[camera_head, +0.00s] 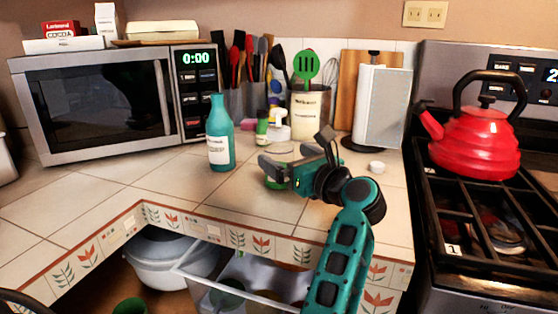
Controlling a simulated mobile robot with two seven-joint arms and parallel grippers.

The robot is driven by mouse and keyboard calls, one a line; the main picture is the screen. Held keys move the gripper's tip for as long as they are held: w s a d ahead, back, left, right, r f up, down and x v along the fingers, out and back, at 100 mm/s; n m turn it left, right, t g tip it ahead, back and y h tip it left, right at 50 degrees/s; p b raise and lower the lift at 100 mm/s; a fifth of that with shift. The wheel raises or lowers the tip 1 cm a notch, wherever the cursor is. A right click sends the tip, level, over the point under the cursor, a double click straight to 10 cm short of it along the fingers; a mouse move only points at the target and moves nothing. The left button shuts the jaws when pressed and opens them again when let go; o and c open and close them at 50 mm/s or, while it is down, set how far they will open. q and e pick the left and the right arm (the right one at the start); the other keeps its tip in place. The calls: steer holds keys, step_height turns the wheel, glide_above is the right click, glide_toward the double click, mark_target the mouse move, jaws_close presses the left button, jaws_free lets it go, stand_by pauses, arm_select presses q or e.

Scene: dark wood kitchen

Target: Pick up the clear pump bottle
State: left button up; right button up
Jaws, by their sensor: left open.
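The clear pump bottle (278,131), with a white pump top, stands on the tiled counter (130,185) near the back corner, in front of the utensil crocks. My left gripper (292,151) is over the counter, in front of the bottle and a little to its right in the picture. Its jaws are open and appear empty. I cannot tell the exact gap between the gripper and the bottle. My right gripper is not in view.
A teal bottle (221,138) stands left of the pump bottle, and a small green-capped bottle (262,127) is beside it. A paper towel roll (383,108) stands to the right. A red kettle (474,143) sits on the stove. An open drawer (262,292) is below.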

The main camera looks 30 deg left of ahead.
arm_select(q)
steer(key=shift+w+a+r, duration=0.1)
steer(key=shift+w+a, duration=0.2)
steer(key=shift+a, duration=0.35)
steer(key=p+x, duration=0.1)
steer(key=x, duration=0.3)
steer(key=shift+w+a, duration=0.1)
steer(key=shift+w, duration=0.05)
steer(key=shift+c, duration=0.2)
steer(key=c, duration=1.1)
step_height(320, 180, up, 20)
steer(key=p, duration=0.3)
